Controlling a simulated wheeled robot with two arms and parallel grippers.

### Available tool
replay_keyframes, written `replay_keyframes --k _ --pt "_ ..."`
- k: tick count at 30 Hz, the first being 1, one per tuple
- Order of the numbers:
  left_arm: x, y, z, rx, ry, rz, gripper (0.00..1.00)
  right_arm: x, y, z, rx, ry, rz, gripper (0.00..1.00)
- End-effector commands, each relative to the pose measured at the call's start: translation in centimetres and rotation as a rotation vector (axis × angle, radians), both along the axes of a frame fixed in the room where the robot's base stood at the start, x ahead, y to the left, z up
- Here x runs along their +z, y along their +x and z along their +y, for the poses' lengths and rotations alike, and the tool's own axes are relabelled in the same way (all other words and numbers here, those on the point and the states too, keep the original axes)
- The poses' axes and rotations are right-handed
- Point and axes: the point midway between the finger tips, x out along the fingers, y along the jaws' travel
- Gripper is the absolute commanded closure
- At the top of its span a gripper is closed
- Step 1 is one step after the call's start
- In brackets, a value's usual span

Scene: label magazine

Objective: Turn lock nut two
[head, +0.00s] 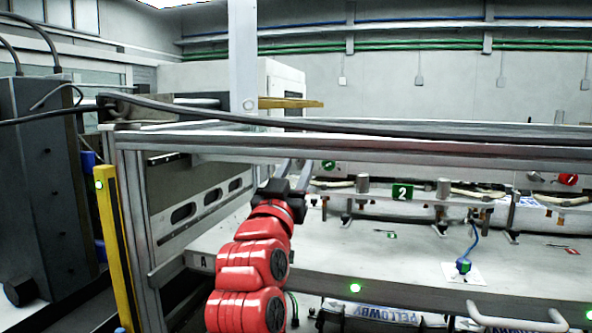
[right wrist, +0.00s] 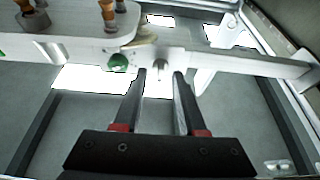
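A green sign marked 2 (head: 401,191) stands on the rail in the head view, between two grey metal cylinders, one left (head: 362,184) and one right (head: 443,188). I cannot tell which part is lock nut two. My right gripper (head: 294,164) reaches up at the frame's left part, left of the sign. In the right wrist view the same gripper (right wrist: 160,75) is open. A small grey round knob (right wrist: 158,64) on a white bracket shows between and just beyond its fingertips; I cannot see contact. My left gripper is not in view.
A green disc (right wrist: 118,62) sits left of the knob; a green disc (head: 328,165) also shows in the head view. A metal frame beam (head: 350,152) crosses above the bench (head: 330,255). A blue-cabled sensor (head: 463,266) stands on the bench at right.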

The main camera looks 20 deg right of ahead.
Motion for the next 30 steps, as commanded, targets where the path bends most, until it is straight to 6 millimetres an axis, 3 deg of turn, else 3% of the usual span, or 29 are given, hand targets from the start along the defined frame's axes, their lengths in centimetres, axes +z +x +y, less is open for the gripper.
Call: replay_keyframes --k 5,21,30 --pt "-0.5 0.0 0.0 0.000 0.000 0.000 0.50 -0.9 -1.6 1.2 0.004 -0.005 -0.005 0.60" --pt "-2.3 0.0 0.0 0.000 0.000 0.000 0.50 -5.9 -11.6 7.9 0.005 -0.004 -0.003 0.60" --pt "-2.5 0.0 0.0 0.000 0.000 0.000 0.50 -6.6 -13.3 8.9 0.000 -0.001 -0.001 0.60"
